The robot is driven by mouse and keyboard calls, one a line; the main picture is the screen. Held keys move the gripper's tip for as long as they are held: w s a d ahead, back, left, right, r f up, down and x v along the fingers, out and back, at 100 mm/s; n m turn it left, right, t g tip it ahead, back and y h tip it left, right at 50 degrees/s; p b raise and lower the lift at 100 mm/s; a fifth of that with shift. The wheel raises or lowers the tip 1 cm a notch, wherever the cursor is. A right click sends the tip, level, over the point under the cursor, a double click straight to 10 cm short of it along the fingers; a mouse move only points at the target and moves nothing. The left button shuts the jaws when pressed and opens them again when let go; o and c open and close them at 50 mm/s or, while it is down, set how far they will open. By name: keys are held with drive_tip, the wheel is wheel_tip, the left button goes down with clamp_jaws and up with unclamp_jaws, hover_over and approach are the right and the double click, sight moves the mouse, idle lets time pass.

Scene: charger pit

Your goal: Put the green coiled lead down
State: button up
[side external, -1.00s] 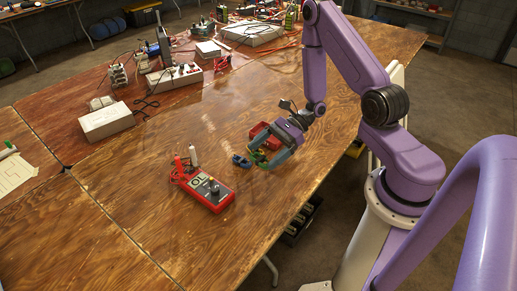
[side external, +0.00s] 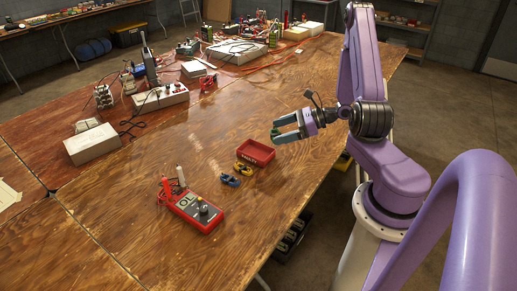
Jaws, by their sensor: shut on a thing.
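My gripper (side external: 278,131) is raised above the table, to the upper right of a small red tray (side external: 268,153). Its teal fingers point left, shut on the green coiled lead (side external: 274,132), which shows only as a small green bit at the fingertips. Most of the lead is hidden by the fingers. A yellow coiled lead (side external: 243,169) and a blue coiled lead (side external: 229,181) lie on the wood to the lower left of the tray.
A red meter (side external: 196,209) lies on the wooden table (side external: 130,235) at lower left, with upright probes beside it. A white box (side external: 92,145), a power strip (side external: 162,97) and cables stand farther back. Bare wood lies around the tray and in front of the meter.

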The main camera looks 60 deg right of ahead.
drive_tip(key=shift+w+d+f, duration=0.8)
drive_tip(key=shift+w+f, duration=1.1)
drive_tip(key=shift+f, duration=0.15)
drive_tip(key=shift+w+d+f, duration=0.85)
drive_tip(key=shift+w+f, duration=1.05)
drive_tip(key=shift+f, duration=0.2)
drive_tip(key=shift+w+d+f, duration=0.8)
drive_tip(key=shift+w+f, duration=1.1)
drive_tip(key=shift+f, duration=0.15)
drive_tip(key=shift+f, duration=0.2)
drive_tip(key=o, duration=0.8)
drive_tip(key=shift+f, duration=0.1)
